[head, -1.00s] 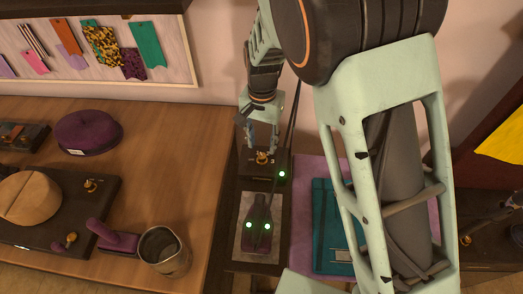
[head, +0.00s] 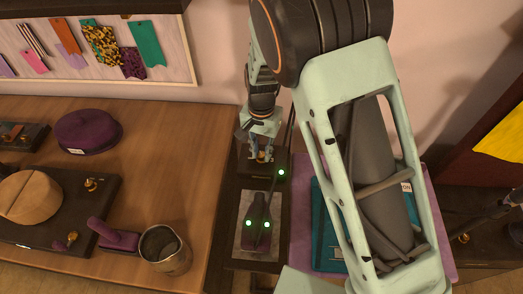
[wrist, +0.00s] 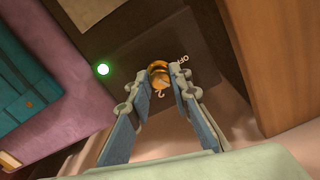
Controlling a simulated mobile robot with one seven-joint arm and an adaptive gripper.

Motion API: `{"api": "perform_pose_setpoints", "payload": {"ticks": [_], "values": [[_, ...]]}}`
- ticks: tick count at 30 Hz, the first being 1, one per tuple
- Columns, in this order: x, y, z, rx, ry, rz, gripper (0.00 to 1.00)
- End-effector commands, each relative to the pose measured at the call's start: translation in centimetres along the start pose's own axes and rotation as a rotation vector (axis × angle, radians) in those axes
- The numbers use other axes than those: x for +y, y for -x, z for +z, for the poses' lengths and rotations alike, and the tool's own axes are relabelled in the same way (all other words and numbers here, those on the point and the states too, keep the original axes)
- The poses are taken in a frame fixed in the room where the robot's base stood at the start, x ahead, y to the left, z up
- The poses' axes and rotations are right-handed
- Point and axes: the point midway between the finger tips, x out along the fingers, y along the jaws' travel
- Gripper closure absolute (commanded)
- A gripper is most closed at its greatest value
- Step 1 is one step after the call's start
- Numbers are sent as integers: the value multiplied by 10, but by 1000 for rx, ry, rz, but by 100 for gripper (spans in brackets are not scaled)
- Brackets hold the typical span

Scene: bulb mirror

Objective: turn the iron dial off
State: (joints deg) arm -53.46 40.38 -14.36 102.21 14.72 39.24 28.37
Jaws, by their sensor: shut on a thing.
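The iron dial (wrist: 159,73) is a small brass knob on a dark panel (wrist: 215,70) in the wrist view. White markings beside it include "OFF" to its right and a digit below it. My gripper (wrist: 162,80) has its two blue-padded fingers closed around the knob, one on each side. In the head view my gripper (head: 261,157) reaches down onto the dark panel behind the iron, and its fingers mostly hide the dial. The dark purple iron (head: 257,222) rests on a grey pad in front. A green light (wrist: 103,69) glows on the panel beside the dial.
Two more green lights glow at the iron.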

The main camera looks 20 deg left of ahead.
Motion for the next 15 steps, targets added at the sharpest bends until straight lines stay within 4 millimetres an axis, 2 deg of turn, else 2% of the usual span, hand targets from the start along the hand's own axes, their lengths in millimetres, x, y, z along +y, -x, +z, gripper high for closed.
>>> {"api": "perform_pose_setpoints", "payload": {"ticks": [8, 15], "values": [[0, 0, 0, 0, 10, 0, 100], [0, -1, 0, 0, 93, -1, 100]]}}
